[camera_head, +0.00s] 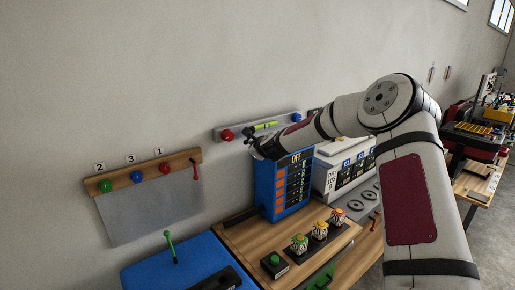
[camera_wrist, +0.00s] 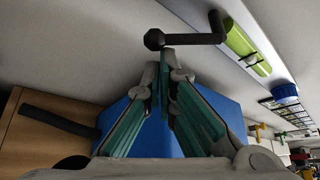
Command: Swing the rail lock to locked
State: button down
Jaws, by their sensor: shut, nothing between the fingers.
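A grey wall rail (camera_head: 247,130) carries a red knob (camera_head: 227,135), a yellow-green piece (camera_head: 265,126) and a blue knob (camera_head: 296,118). In the wrist view a black crank-shaped lever (camera_wrist: 190,39) with a rounded end sits beside the yellow-green piece (camera_wrist: 246,52); it looks like the rail lock, though no label shows. My gripper (camera_wrist: 164,56) is shut and empty, its fingertips right at the lever's rounded end. I cannot tell whether they touch. In the head view my gripper (camera_head: 254,142) is small and dark in front of the rail, just right of the red knob.
A blue cabinet marked OFF (camera_head: 267,188) stands close below my gripper. A wooden rail (camera_head: 145,170) with coloured knobs and a red lever (camera_head: 196,170) hangs at left. Jars (camera_head: 319,231) stand on the wooden bench. The wall above is clear.

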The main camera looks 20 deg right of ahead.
jog(key=shift+s+a+r+m+g+y+b, duration=0.15)
jog(key=shift+a+r+m+g+y, duration=0.3)
jog(key=shift+m+y, duration=0.3)
jog(key=shift+s+a+r+m+g+y+b, duration=0.1)
jog(key=shift+a+r+m+g+y, duration=0.2)
jog(key=shift+r+m+y, duration=0.45)
jog(key=shift+s+a+r+m+g+y+b, duration=0.15)
jog(key=shift+a+r+m+g+y, duration=0.15)
jog(key=shift+m+y, duration=0.45)
jog(key=shift+w+m, duration=0.1)
jog(key=shift+m, duration=0.15)
jog(key=shift+f, duration=0.1)
